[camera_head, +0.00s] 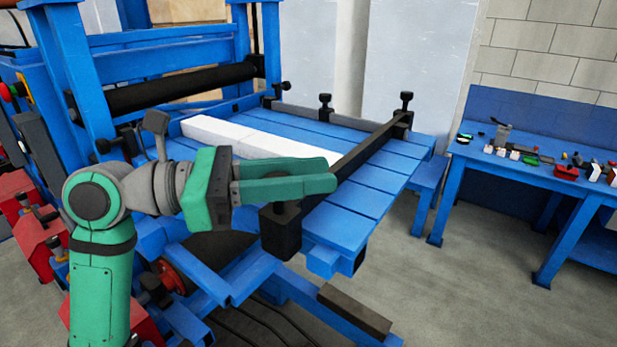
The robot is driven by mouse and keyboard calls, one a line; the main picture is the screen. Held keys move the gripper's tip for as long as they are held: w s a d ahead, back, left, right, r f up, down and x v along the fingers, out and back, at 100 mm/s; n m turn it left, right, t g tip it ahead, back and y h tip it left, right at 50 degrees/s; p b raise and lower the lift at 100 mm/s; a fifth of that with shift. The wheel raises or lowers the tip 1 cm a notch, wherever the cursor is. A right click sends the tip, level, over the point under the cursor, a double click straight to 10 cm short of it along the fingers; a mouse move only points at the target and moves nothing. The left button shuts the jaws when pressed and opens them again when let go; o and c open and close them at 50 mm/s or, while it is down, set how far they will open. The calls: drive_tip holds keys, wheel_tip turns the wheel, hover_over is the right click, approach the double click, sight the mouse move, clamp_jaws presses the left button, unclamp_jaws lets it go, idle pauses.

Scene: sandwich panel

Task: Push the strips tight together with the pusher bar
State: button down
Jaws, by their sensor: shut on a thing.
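The white strips (222,133) lie in a row on the blue slatted table, running from the back left toward the black pusher bar. The pusher bar (362,152) crosses the table slantwise, with an upright black knob at its far end (407,99) and a black block (281,232) at its near end. My gripper (320,182) is at the bar's near end, above that block, shut on the pusher bar. The exact grip is hidden behind the fingers. My gripper also hides part of the strips' near side. I cannot tell whether the bar touches the strips.
The slatted table (350,197) is bare right of the bar. Another black knob (325,103) stands at its back edge. A blue press frame with a black roller (165,88) rises at the left. A blue workbench (510,166) with small items stands at the right.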

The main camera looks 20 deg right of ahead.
drive_tip(key=c, duration=1.4)
unclamp_jaws()
drive_tip(key=v, duration=1.1)
